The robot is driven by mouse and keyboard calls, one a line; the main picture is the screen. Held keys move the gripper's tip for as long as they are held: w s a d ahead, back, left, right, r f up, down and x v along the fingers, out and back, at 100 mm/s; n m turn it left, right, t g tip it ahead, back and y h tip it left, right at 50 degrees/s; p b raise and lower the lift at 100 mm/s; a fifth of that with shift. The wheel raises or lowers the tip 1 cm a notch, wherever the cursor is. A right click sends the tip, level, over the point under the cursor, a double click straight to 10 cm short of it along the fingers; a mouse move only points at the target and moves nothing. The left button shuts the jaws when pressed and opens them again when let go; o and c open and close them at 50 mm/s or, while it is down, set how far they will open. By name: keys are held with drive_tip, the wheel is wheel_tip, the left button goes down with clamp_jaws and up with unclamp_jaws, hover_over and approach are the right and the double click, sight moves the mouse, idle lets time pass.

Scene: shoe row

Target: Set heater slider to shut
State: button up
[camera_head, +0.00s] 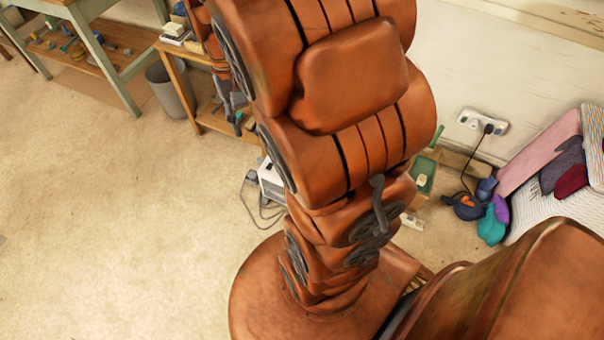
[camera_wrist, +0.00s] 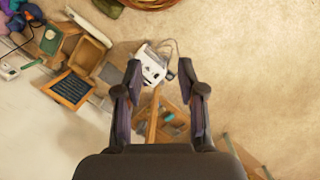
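A white box-shaped appliance with a grey cable, which looks like the heater (camera_head: 270,181), stands on the floor in the head view, partly hidden behind my arm. In the wrist view the white appliance (camera_wrist: 152,70) shows well beyond my fingertips, between them in the picture, with dark marks on its face. Its slider is too small to make out, so I cannot tell its setting. My gripper (camera_wrist: 160,68) is open and empty, its two dark fingers spread apart and touching nothing.
A wooden shelf unit (camera_head: 171,68) and a grey bin (camera_head: 167,90) stand behind. A wall socket (camera_head: 482,122) with a plugged black cord is at right, near a striped mattress (camera_head: 560,199) with coloured items. A wooden tray (camera_wrist: 72,89) lies near the appliance. The carpet (camera_head: 110,220) at left is clear.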

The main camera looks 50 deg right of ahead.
drive_tip(key=w+d+f+m+y+b, duration=0.1)
drive_tip(key=w+d+f+m+b, duration=0.15)
drive_tip(key=d+f+b, duration=0.6)
drive_tip(key=w+d+f+m+b, duration=0.2)
drive_tip(key=w+d+f, duration=0.3)
drive_tip(key=f, duration=0.9)
drive_tip(key=w+d+f+m+y+b, duration=0.1)
drive_tip(key=w+d+f+m+b, duration=0.1)
drive_tip(key=d+f+b, duration=0.75)
drive_tip(key=d+f, duration=0.1)
drive_tip(key=f, duration=0.5)
drive_tip(key=d+f+m+y+b, duration=0.1)
drive_tip(key=d+f, duration=0.1)
drive_tip(key=f, duration=0.5)
drive_tip(key=d+f+m+t+b, duration=0.1)
drive_tip(key=d+f+b, duration=0.1)
drive_tip(key=f, duration=0.5)
drive_tip(key=shift+s+d+y, duration=0.25)
drive_tip(key=shift+d+y, duration=0.05)
drive_tip(key=shift+d, duration=0.1)
drive_tip(key=shift+b+x, duration=1)
drive_tip(key=shift+x, duration=2.45)
drive_tip(key=shift+r, duration=0.1)
clamp_jaws()
